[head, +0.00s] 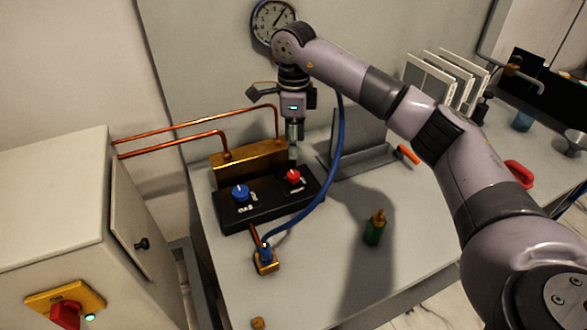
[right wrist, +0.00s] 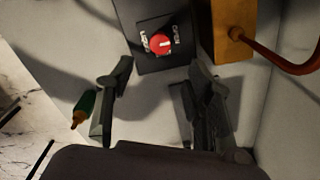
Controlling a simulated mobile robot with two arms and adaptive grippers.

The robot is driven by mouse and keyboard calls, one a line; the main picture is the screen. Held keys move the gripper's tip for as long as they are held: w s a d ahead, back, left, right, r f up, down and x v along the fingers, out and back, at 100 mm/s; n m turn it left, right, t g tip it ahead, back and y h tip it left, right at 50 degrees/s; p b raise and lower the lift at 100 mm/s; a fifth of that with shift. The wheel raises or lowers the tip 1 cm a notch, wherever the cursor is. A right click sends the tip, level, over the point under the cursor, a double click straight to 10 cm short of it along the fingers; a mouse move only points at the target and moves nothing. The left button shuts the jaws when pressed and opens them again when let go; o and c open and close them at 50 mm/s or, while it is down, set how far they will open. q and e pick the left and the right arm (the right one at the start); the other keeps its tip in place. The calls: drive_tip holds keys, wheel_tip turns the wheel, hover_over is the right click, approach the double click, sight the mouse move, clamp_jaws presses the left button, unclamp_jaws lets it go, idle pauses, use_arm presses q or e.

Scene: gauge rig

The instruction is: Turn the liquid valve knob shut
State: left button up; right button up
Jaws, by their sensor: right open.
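A red knob (head: 293,176) with a white mark sits at the right end of a black valve block (head: 226,213). A blue knob (head: 241,192) sits at the left end. Both have white lettering too small to read surely. My right gripper (head: 293,158) points down just above the red knob. In the right wrist view, its two fingers (right wrist: 160,76) are apart with nothing between them, and the red knob (right wrist: 161,43) shows beyond the tips, roughly centred. The fingers look clear of the knob. My left gripper is not in view.
A brass block (head: 250,160) with copper pipes stands behind the valve block. A blue hose (head: 327,190) curves past its right side to a brass fitting (head: 265,262). A grey cabinet (head: 60,215) is at left.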

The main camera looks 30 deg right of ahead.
sight(294, 174)
wheel_tip(294, 174, down, 10)
drive_tip(key=shift+r+p, duration=0.15)
drive_tip(key=shift+p, duration=0.4)
drive_tip(key=shift+c, duration=0.2)
clamp_jaws()
